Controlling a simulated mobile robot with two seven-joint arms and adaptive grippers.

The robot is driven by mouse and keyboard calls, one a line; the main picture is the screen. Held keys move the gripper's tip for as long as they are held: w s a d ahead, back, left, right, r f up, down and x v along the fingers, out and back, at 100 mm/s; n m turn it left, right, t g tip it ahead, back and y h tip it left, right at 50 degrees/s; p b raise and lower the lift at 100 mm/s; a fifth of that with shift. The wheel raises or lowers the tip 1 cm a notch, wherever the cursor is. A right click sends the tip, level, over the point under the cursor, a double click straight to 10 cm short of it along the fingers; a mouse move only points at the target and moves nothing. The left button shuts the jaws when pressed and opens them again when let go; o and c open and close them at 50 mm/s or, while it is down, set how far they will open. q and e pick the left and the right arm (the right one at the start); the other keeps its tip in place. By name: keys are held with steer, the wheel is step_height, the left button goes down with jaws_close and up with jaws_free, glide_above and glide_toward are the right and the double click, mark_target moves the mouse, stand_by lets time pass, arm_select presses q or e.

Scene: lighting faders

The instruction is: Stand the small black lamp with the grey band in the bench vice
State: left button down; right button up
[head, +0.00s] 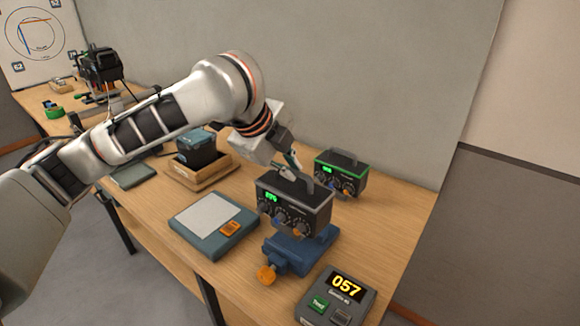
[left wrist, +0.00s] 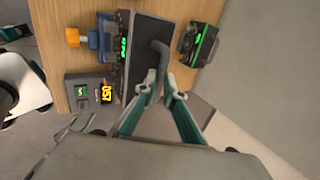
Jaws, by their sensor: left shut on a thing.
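The small black lamp with the grey band (head: 290,212) has a green display, several knobs on its front and a handle on top. My left gripper (head: 291,165) is shut on that handle. In the left wrist view the gripper's fingers (left wrist: 168,95) close around the handle, and the lamp (left wrist: 150,42) lies beyond them. The blue bench vice (head: 293,252) with an orange knob is directly below the lamp; it also shows in the left wrist view (left wrist: 103,38). The lamp hides the vice's jaws, so I cannot tell whether it touches them. My right gripper is not in view.
A similar black box with a green band (head: 341,172) stands close behind. A display unit reading 057 (head: 338,296) sits at the front right. A grey-blue plate device (head: 207,222) and a wooden tray (head: 196,178) holding a dark box are to the left.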

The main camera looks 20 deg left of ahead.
mark_target(287, 190)
arm_select(q)
steer(key=shift+w+d+r, duration=0.1)
steer(key=shift+w+d, duration=0.05)
steer(key=shift+w, duration=0.2)
steer(key=shift+f, duration=3.75)
stand_by(1.4)
steer(key=c, duration=2)
jaws_free()
steer(key=shift+s, duration=0.15)
steer(key=shift+c, duration=0.2)
steer(key=shift+o, duration=1.4)
steer(key=shift+s+f, duration=0.1)
steer(key=shift+f, duration=0.25)
steer(key=o, duration=1.3)
steer(key=shift+r, duration=0.1)
steer(key=shift+r, duration=0.15)
